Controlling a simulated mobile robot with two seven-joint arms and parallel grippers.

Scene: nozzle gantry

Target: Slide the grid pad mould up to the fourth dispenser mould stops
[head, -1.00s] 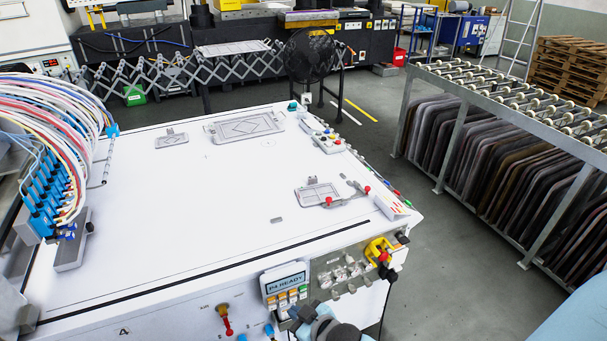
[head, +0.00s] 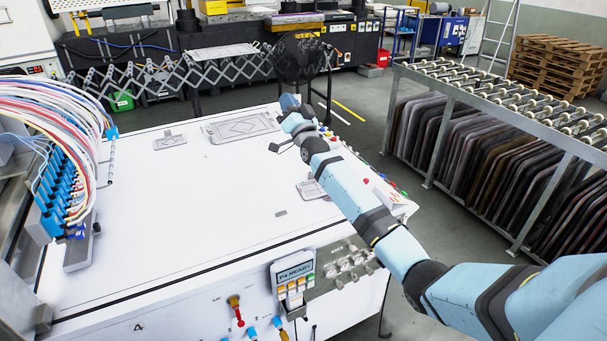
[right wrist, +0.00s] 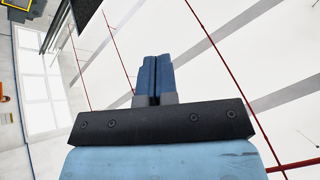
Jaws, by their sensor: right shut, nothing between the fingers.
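I cannot tell which is the grid pad mould. The row of blue dispensers (head: 60,190) with hoses stands at the left. A small grey block (head: 280,212) lies mid-table; I cannot make out the fourth dispenser's stops. My right gripper (head: 288,101) is above the table's far right side, shut and empty; its blue fingers (right wrist: 153,78) touch in the right wrist view. My left gripper is out of view.
A "P4 READY" display (head: 295,271) with buttons is on the table's front. A black fan (head: 299,57) stands behind the table. A roller rack (head: 500,105) is at the right. The table's middle and left are clear.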

